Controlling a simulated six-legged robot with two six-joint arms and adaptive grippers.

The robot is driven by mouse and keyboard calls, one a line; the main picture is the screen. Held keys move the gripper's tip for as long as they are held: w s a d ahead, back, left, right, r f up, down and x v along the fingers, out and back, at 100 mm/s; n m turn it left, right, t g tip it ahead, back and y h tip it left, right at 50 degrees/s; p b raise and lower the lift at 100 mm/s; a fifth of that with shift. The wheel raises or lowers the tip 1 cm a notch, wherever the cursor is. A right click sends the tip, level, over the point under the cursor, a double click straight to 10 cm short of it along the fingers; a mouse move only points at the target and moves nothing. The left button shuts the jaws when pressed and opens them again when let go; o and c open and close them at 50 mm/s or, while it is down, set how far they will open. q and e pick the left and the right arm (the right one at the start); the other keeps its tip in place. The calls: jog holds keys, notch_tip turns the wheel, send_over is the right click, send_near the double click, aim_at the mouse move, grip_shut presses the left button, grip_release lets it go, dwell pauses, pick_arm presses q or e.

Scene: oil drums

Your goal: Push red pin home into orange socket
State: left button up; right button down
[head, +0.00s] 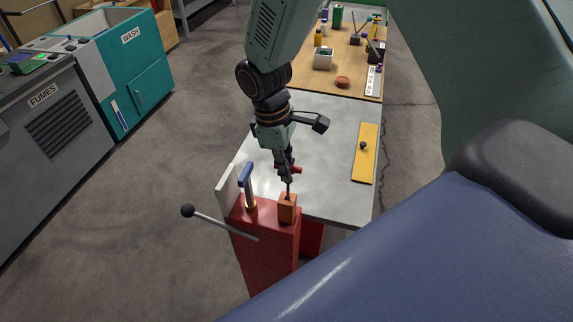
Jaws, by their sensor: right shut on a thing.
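The orange socket (287,210) is an upright block on top of the red stand at the near end of the grey table. My right gripper (287,177) points down just above it and is shut on the red pin (297,170). Only a small red part of the pin shows beside the fingers. A thin dark tip reaches down to the top of the socket. The fingers hide most of the pin, so I cannot tell how deep it sits. My left gripper is not in view.
The red stand (264,250) carries a blue-handled tool (246,182) and a lever with a black knob (188,211). A yellow board (365,154) lies on the right of the grey table (330,190). A wooden table (345,65) behind holds several small items.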

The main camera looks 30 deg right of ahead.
jog(key=shift+f, duration=0.6)
jog(key=shift+f, duration=0.2)
dwell(0.4)
jog(key=shift+a+f+b, duration=0.1)
jog(key=shift+f+b, duration=0.8)
jog(key=shift+f, duration=0.5)
jog(key=shift+f, duration=0.35)
jog(key=shift+f+b, duration=0.5)
jog(key=shift+f, duration=0.2)
jog(key=c, duration=1.3)
grip_release()
jog(key=o, duration=0.6)
